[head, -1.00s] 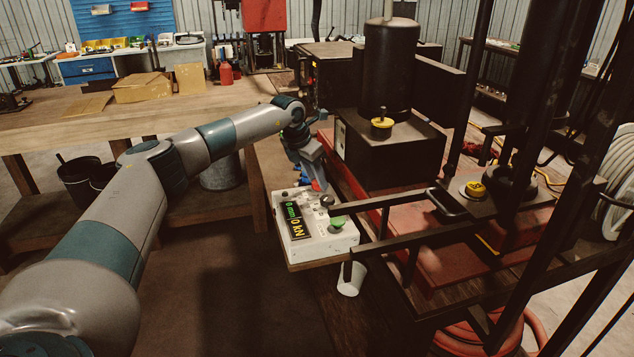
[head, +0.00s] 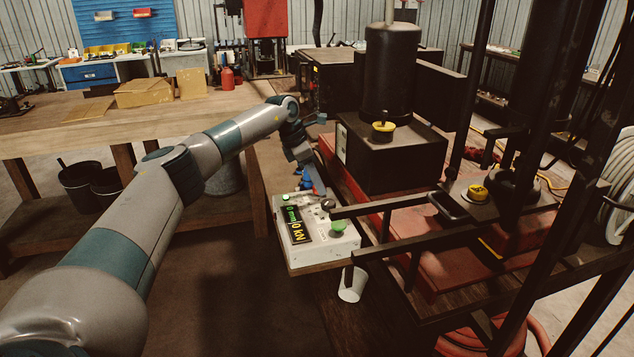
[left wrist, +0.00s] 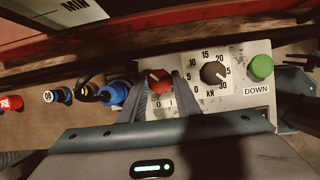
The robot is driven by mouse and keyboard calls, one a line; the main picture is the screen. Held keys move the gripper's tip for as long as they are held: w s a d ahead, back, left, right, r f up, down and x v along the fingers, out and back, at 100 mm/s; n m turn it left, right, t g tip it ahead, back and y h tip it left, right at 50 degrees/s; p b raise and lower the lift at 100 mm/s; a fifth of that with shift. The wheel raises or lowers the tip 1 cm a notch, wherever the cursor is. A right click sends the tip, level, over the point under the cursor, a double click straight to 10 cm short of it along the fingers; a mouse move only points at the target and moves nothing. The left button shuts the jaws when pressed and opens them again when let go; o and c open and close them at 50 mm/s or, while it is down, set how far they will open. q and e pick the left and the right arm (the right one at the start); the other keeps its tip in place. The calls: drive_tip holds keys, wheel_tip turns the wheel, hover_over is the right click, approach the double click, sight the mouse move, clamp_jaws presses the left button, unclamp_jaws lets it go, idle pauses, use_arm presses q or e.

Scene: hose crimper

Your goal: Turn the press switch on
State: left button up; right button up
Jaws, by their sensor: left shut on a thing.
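The press control box (head: 330,252) is pale, with a display reading 0 mm and 0 kN. In the left wrist view its panel (left wrist: 210,100) carries a red rotary switch (left wrist: 160,78) above the marks 0 and I. My left gripper (left wrist: 160,88) is shut on the red switch, one finger on each side. I cannot read the switch's position clearly. In the head view my left gripper (head: 319,187) reaches down to the box's far edge and hides the switch. A small green spot (head: 285,198) shows at the box's back left.
A black dial (left wrist: 215,74) and a green DOWN button (left wrist: 260,67) sit right of the switch. Blue connectors (left wrist: 114,92) lie left of it. A dark metal rail (head: 385,203) runs beside the box. A white cup (head: 352,284) is below it.

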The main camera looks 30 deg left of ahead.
use_arm(q)
drive_tip(key=o, duration=1)
use_arm(e)
drive_tip(key=shift+s+f, duration=0.1)
drive_tip(key=shift+s, duration=0.1)
use_arm(q)
drive_tip(key=shift+r, duration=0.1)
drive_tip(key=shift+s+a+r, duration=0.15)
drive_tip(key=shift+a+r, duration=0.05)
drive_tip(key=shift+r, duration=0.25)
drive_tip(key=shift+b+v, duration=1.45)
drive_tip(key=shift+v, duration=6.65)
use_arm(e)
drive_tip(key=w+a+r+t, duration=0.1)
drive_tip(key=w+r, duration=0.1)
drive_tip(key=w, duration=0.4)
drive_tip(key=shift+a+y, duration=0.3)
drive_tip(key=shift+a, duration=0.05)
